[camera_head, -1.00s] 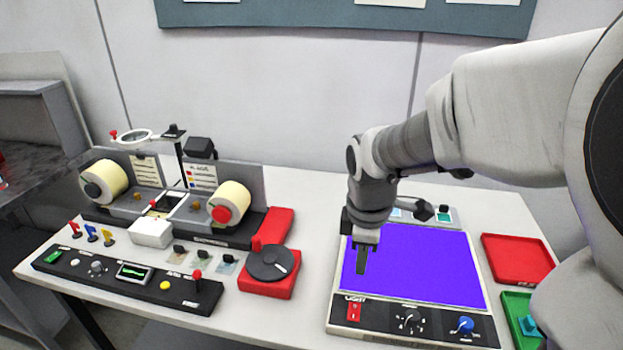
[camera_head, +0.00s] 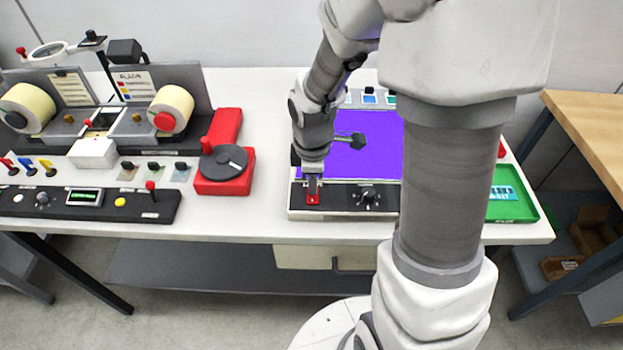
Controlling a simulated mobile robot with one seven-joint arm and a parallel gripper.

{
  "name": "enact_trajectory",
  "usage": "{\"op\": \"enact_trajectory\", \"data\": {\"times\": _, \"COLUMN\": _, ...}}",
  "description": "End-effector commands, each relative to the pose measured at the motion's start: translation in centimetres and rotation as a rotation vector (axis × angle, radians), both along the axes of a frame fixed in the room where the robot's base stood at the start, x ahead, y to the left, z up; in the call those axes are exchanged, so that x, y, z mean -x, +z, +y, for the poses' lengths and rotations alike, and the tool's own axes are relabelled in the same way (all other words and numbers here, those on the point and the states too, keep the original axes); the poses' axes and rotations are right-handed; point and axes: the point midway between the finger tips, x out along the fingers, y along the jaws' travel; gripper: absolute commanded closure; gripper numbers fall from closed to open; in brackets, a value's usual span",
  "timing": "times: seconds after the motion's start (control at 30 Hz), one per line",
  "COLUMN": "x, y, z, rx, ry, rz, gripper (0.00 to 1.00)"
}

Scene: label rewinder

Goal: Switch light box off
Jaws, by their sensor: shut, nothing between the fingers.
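The light box (camera_head: 355,205) sits at the right part of the white table, its panel lit bright violet-blue. Its red light switch (camera_head: 313,199) is at the left end of the black front strip. My gripper (camera_head: 313,188) is shut and empty, pointing down right at the switch. The fingertips overlap the switch's upper part in the picture; whether they touch it I cannot tell. A black dial (camera_head: 368,198) is to the right of the switch. My arm hides the right part of the light box, where the blue knob is out of sight.
A red turntable-like unit (camera_head: 224,171) stands left of the light box, with bare table between them. The rewinder (camera_head: 110,115) and its control panel (camera_head: 95,205) are farther left. A green tray (camera_head: 513,200) lies at the right.

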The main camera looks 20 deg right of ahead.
Motion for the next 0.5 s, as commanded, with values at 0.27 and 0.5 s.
{"op": "enact_trajectory", "data": {"times": 0.27, "x": -0.16, "y": -0.64, "z": -0.08, "rx": 0.000, "ry": -0.001, "rz": 0.001, "gripper": 1.00}}
{"op": "enact_trajectory", "data": {"times": 0.5, "x": -0.08, "y": -0.61, "z": -0.06, "rx": 0.000, "ry": 0.000, "rz": 0.004, "gripper": 1.00}}
